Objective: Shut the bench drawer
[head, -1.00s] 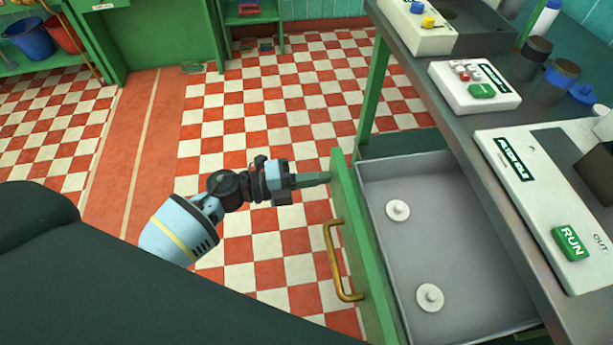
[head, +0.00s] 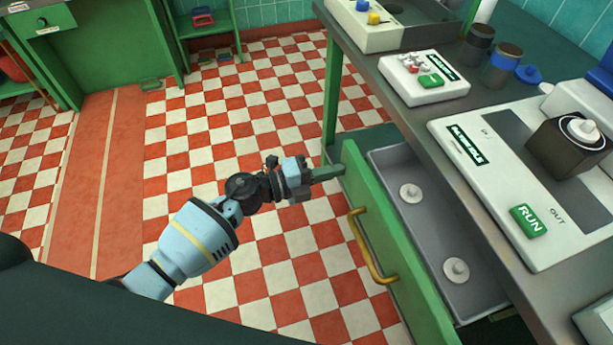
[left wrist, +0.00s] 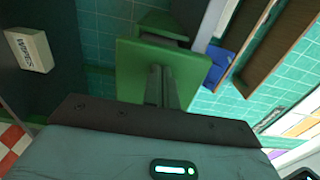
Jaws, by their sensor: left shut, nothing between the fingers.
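The bench drawer (head: 465,308) stands partly open under the bench top, with a green front (head: 392,250) and a brass handle (head: 370,248). Two white round knobbed pieces (head: 411,193) (head: 456,270) lie on its grey floor. My left gripper (head: 338,172) is shut and empty. Its fingertips are at the far upper end of the drawer front, on the outer side, and seem to touch it. In the left wrist view the closed fingers (left wrist: 161,88) show against a green panel. My right gripper is not in view.
The bench top (head: 400,112) carries a white machine with a green RUN button (head: 529,221), a small white control box (head: 424,78) and dark jars (head: 502,64). The checkered floor left of the drawer is clear. Green cabinets stand at the back left.

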